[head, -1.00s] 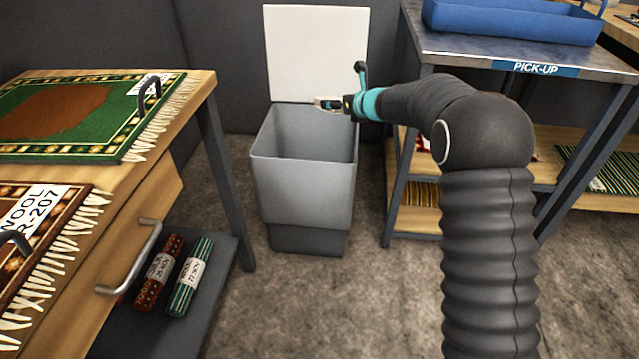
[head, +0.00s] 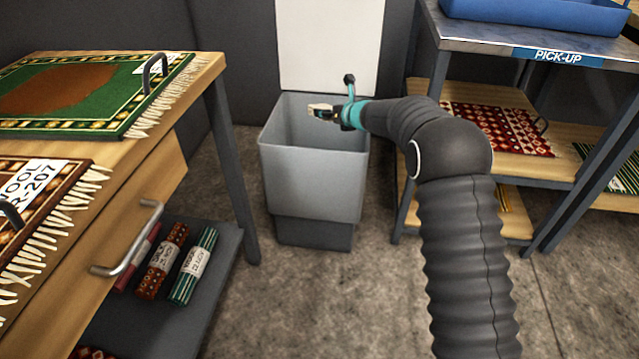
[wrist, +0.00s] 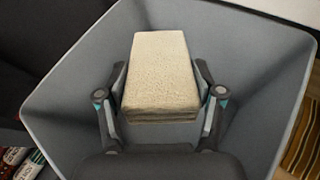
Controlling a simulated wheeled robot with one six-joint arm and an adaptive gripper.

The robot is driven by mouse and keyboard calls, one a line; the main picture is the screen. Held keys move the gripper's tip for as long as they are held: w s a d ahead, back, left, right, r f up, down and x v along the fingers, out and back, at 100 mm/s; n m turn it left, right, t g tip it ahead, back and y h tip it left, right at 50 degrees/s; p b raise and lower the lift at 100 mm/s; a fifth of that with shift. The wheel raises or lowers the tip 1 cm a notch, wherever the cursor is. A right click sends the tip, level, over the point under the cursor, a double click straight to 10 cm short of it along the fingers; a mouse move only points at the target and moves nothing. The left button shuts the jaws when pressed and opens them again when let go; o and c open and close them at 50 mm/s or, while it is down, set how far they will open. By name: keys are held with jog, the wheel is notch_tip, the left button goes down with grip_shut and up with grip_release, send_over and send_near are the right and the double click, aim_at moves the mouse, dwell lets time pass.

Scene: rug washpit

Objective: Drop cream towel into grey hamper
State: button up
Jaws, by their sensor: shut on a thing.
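The cream towel (wrist: 160,75) is a folded, layered block between the two fingers of my gripper (wrist: 160,98) in the wrist view. My gripper is shut on it. In the head view my gripper (head: 325,112) and the small cream towel (head: 319,108) are over the open top of the grey hamper (head: 315,177). The hamper stands upright on the floor with its white lid (head: 328,45) raised at the back. In the wrist view the hamper walls (wrist: 75,85) surround the towel on the sides. The hamper's floor is mostly hidden.
A wooden table with rugs (head: 95,95) and a drawer handle (head: 128,240) stands at the left. Rolled rugs (head: 193,265) lie on its low shelf. The pick-up table (head: 540,50) with a blue tray (head: 540,15) stands at the right. Floor in front of the hamper is clear.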

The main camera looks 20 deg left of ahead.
jog(key=shift+f, duration=0.5)
jog(key=o, duration=1.3)
jog(key=shift+o, duration=0.2)
jog(key=shift+d, duration=0.1)
jog(key=v, duration=1.2)
